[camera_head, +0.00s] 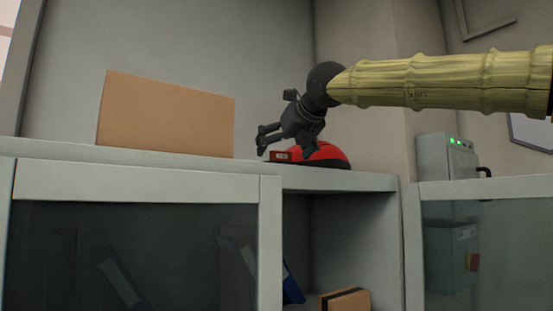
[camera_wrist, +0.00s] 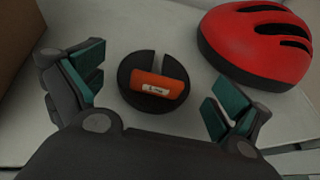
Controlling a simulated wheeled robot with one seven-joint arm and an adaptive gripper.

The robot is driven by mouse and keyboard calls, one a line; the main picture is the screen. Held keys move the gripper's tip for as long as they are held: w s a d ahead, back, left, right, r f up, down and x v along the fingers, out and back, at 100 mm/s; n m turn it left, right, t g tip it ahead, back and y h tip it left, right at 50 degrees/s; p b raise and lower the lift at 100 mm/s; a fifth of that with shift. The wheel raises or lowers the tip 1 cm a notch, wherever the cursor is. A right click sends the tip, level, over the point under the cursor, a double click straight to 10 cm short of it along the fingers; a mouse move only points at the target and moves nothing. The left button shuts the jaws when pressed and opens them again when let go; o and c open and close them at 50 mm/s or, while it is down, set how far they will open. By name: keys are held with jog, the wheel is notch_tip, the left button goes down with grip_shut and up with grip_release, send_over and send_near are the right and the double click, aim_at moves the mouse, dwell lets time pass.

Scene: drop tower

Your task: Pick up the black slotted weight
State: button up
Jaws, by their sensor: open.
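The black slotted weight (camera_wrist: 140,61) is a round dark disc with a slot at its far side, lying on the pale shelf top in the wrist view. A small orange block with a white label (camera_wrist: 158,84) covers much of its middle and appears to lie on top. My gripper (camera_wrist: 157,88) is open and empty, with its teal-padded fingers on either side of the weight and apart from it. In the head view my gripper (camera_head: 262,142) hangs low over the shelf top, beside the orange block (camera_head: 281,156). The weight cannot be made out there.
A red helmet (camera_wrist: 252,42) lies close to the right of the weight; it also shows in the head view (camera_head: 325,153). A brown cardboard box (camera_head: 166,114) stands on the left of the cabinet top (camera_head: 75,151). The front edge is near.

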jog(key=shift+p+x, duration=0.3)
jog(key=shift+x, duration=0.65)
jog(key=shift+s, duration=0.1)
jog(key=shift+c, duration=0.4)
jog(key=c, duration=0.7)
jog(key=shift+r, duration=0.1)
jog(key=c, duration=1.1)
jog(key=shift+r, duration=0.15)
